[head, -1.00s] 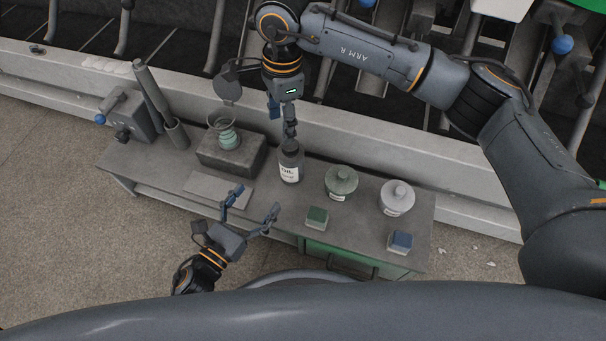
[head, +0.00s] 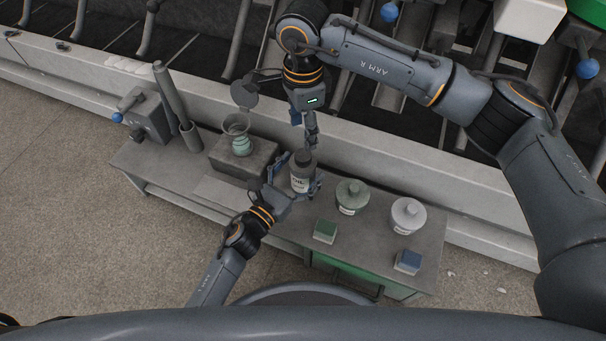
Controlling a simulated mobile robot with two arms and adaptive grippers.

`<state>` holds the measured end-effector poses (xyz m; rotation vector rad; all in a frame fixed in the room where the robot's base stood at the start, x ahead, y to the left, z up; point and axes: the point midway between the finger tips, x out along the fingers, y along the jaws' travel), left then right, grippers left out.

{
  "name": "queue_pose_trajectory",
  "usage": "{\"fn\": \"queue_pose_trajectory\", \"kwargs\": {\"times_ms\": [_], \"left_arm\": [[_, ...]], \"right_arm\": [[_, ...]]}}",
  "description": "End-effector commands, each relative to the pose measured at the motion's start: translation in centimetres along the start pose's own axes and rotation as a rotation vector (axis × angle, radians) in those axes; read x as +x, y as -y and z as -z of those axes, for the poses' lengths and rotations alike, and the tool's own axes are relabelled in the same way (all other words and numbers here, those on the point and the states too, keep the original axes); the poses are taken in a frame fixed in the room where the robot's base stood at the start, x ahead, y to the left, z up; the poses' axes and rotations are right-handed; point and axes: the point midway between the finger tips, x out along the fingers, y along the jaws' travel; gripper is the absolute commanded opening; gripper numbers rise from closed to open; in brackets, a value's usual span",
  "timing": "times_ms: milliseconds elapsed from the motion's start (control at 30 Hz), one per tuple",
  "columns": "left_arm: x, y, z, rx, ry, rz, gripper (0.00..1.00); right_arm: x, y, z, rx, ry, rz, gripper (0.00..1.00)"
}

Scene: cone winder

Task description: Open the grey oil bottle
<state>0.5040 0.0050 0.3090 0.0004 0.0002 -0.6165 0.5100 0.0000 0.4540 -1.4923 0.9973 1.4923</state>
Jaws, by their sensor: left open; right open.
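The grey oil bottle (head: 299,182) stands upright on the bench, with a dark cap (head: 303,157) and a pale label. My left gripper (head: 293,185) is open and low at the bottle, with one finger on its left side and the other at its right front. I cannot tell whether the fingers touch it. My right gripper (head: 311,138) comes down from above, open, with its fingertips just over the cap. Whether it touches the cap is unclear. The view hides part of its fingers.
On the bench (head: 290,228), a green lidded jar (head: 352,196) and a white lidded jar (head: 408,215) stand right of the bottle. In front are a green block (head: 325,231) and a blue block (head: 408,261).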

Motion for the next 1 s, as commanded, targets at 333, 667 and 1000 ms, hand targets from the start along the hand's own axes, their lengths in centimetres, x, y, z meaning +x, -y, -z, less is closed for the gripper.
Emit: {"fn": "queue_pose_trajectory", "kwargs": {"times_ms": [333,667,1000], "left_arm": [[0.94,0.05,0.0,0.0,0.0,0.001,0.83],[0.91,0.03,-0.01,0.0,0.0,0.001,0.32],[0.89,0.04,-0.01,0.0,0.0,0.001,0.0]], "right_arm": [[0.01,0.0,-0.02,0.0,0.0,0.0,0.57],[0.01,0.0,-0.02,0.0,0.0,0.0,0.57],[0.01,0.0,-0.03,0.037,0.0,0.0,0.57]]}}
